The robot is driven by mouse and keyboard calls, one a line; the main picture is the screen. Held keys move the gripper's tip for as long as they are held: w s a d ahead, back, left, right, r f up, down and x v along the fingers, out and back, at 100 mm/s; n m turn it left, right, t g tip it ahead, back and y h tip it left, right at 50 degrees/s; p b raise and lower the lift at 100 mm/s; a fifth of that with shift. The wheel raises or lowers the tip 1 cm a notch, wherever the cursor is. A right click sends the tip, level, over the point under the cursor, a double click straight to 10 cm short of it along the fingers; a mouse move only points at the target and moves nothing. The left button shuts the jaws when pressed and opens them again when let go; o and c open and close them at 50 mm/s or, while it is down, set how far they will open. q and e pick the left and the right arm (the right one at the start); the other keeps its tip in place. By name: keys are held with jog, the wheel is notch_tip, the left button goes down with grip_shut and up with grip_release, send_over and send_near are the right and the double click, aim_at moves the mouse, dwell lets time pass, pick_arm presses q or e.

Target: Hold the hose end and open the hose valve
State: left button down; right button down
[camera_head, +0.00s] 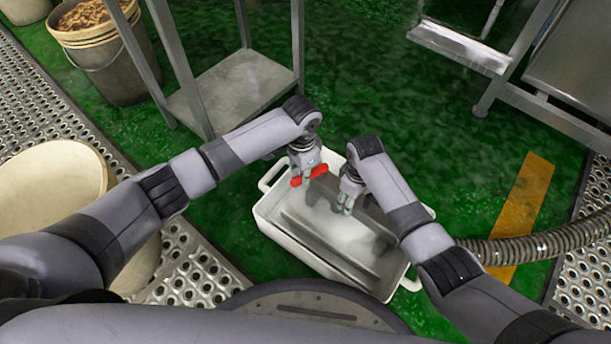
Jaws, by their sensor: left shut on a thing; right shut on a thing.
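A red valve handle (310,175) shows above the back left part of a white tub (268,222). My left gripper (303,172) is at the red handle and shut on it. My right gripper (346,203) is just to the right, over the tub, pointing down. It is shut on what looks like the hose end, which is mostly hidden by the fingers. A ribbed grey hose (530,246) comes in from the right and passes behind my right arm. Its link to the valve is hidden.
A large cream container (55,190) is at left. Green floor (375,90) is clear behind the tub.

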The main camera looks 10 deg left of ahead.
jog(key=shift+s+f, duration=0.1)
jog(key=shift+f, duration=0.1)
pick_arm(q)
jog(key=w+m, duration=0.7)
jog(key=m, duration=0.7)
jog(key=shift+w+a, duration=0.15)
jog(key=shift+w, duration=0.15)
jog(key=c, duration=1.5)
grip_release()
